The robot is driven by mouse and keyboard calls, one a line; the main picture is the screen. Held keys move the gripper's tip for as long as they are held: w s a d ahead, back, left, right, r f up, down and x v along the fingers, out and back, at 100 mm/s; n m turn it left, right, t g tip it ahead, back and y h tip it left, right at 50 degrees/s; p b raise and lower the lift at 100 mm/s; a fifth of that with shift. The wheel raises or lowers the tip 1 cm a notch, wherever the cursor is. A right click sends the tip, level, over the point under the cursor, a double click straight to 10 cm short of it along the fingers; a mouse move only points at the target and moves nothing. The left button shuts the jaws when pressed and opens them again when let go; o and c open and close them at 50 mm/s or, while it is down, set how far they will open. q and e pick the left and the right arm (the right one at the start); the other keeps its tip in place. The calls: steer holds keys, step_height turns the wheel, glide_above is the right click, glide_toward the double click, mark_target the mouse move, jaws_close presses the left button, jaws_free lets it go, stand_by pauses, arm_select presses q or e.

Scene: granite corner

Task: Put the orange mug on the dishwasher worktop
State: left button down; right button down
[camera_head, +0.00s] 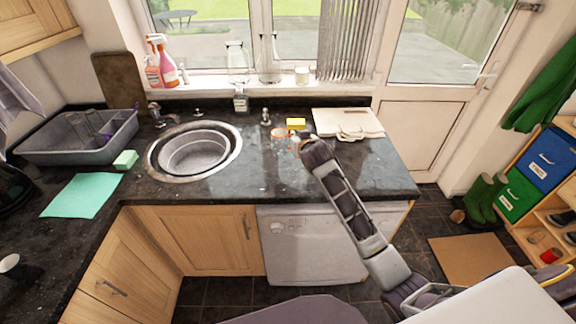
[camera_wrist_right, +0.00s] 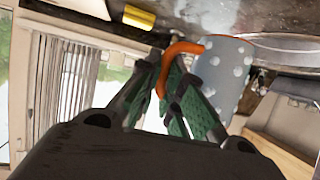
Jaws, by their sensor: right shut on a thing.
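The orange mug (camera_head: 279,133) shows as a small orange rim over the worktop, right of the sink. In the right wrist view the mug (camera_wrist_right: 222,75) has a grey-blue body with white dots, an orange rim and an orange handle. My right gripper (camera_head: 298,144) is shut on the handle, and its green-padded fingers (camera_wrist_right: 172,92) are around it. I cannot tell whether the mug touches the worktop. The dark granite worktop (camera_head: 365,180) above the white dishwasher (camera_head: 312,248) is partly covered by my right arm. My left gripper is not in view.
The worktop's front right is clear.

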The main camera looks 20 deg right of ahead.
steer(key=shift+f, duration=2.85)
steer(key=shift+f+p, duration=0.4)
steer(key=shift+f, duration=1.45)
steer(key=shift+f, duration=0.1)
steer(key=c, duration=1.6)
jaws_free()
steer(key=shift+f, duration=0.1)
steer(key=shift+o, duration=0.2)
steer(key=shift+s, duration=0.15)
steer(key=d+v, duration=0.1)
steer(key=v, duration=1)
steer(key=shift+s+a+r+b, duration=0.3)
steer(key=shift+a+r+b, duration=0.1)
steer(key=shift+a+b, duration=0.1)
